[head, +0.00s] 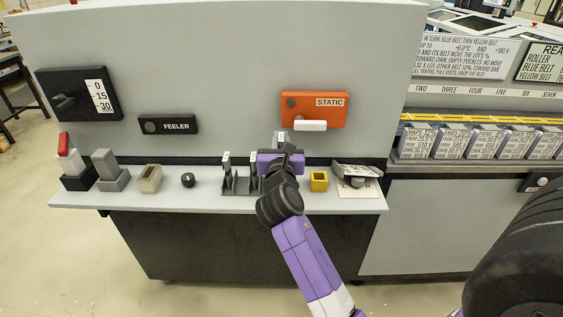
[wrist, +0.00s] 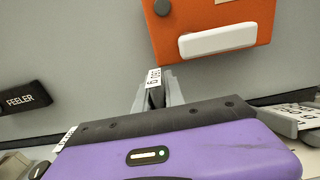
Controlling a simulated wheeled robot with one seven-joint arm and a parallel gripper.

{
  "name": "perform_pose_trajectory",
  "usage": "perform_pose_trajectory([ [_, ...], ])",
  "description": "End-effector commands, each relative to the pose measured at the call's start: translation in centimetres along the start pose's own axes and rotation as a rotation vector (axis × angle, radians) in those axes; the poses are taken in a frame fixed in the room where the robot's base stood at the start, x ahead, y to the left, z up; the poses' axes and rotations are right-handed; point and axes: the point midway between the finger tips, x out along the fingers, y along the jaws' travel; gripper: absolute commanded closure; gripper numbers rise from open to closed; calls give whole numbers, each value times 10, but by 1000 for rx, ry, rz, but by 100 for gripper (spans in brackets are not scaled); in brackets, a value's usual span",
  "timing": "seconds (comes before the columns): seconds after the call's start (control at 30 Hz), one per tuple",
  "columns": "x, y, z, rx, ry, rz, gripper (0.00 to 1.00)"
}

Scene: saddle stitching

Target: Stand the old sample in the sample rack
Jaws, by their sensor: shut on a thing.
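My gripper (wrist: 158,97) is shut on a thin dark sample with a white printed label (wrist: 153,78), which sticks up between the grey fingers. In the head view the gripper (head: 281,147) is over the shelf at the right end of the sample rack, and the held sample's label (head: 281,136) shows just above it. The dark grey sample rack (head: 240,187) has upright dividers, and small white-topped pieces stand in it. My purple gripper body hides the rack's right end and the held sample's lower part. I cannot tell whether that lower part touches the rack.
An orange STATIC box (head: 312,109) with a white bar is on the panel above right. A yellow block (head: 319,181) and a grey device (head: 357,176) are right of the gripper. A black knob (head: 188,180) and a beige holder (head: 150,178) are left of the rack.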

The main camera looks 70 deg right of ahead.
Motion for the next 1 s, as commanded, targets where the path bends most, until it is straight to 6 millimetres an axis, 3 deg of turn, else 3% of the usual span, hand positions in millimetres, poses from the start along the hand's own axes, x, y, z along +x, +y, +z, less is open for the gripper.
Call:
perform_pose_trajectory([
  [0.03,0,0,-10,-2,2,0,100],
  [0.23,0,0,-23,-1,0,0,100],
  [0.5,0,0,-59,-1,0,0,100],
  [0.97,0,0,-65,0,-1,1,100],
  [1.0,0,0,-64,0,-1,1,80],
])
